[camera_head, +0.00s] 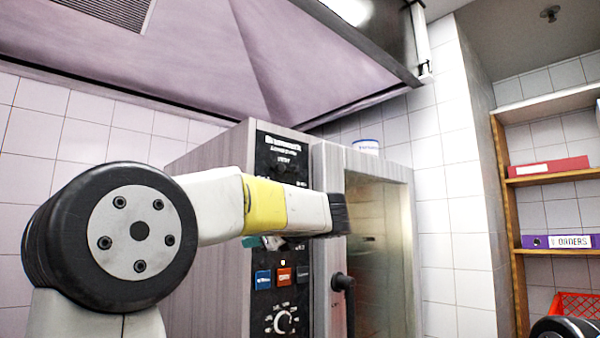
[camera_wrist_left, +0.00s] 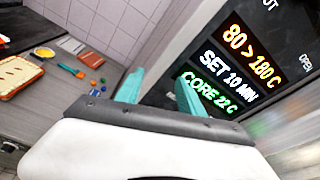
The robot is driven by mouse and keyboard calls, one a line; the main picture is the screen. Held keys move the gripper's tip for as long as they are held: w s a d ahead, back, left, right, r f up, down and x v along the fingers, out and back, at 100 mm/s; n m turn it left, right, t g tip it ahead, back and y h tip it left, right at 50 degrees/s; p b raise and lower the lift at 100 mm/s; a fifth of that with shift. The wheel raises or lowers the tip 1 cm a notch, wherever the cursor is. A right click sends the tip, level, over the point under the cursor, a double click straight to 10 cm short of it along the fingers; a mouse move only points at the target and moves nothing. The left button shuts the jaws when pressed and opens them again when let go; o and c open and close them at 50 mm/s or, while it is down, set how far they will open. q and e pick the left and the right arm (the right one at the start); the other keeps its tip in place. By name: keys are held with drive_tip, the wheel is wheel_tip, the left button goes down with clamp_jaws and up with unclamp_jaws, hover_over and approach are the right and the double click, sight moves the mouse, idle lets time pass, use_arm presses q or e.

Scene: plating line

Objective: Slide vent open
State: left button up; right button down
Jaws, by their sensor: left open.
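The oven (camera_head: 215,150) stands against the tiled wall with a black control panel (camera_head: 285,160) beside its glass door. My left arm crosses in front of the panel and hides its middle, so I cannot make out the vent slider. My left gripper (camera_wrist_left: 160,73) has teal fingers, apart and empty, close to the panel's lower edge. My right gripper is not in view.
The oven door (camera_head: 380,250) has a dark handle (camera_head: 343,283). Coloured buttons (camera_head: 284,275) and a dial (camera_head: 283,320) sit low on the panel. A sloped hood (camera_head: 200,50) hangs above. A shelf with binders (camera_head: 550,242) stands right. A counter below holds a tray (camera_wrist_left: 17,75).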

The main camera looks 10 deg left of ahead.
use_arm(q)
drive_tip(key=w+d+r+m+t+y, duration=0.25)
drive_tip(key=d+r, duration=0.25)
drive_tip(key=r, duration=0.4)
drive_tip(key=m+y, duration=0.1)
drive_tip(key=y, duration=0.3)
approach(282, 167)
drive_tip(key=a, duration=0.1)
drive_tip(key=shift+t+h, duration=0.25)
drive_tip(key=shift+h, duration=0.1)
drive_tip(key=x, duration=0.7)
drive_tip(key=shift+w+a+r, duration=0.1)
drive_tip(key=shift+w+r, duration=0.15)
drive_tip(key=shift+r, duration=0.1)
clamp_jaws()
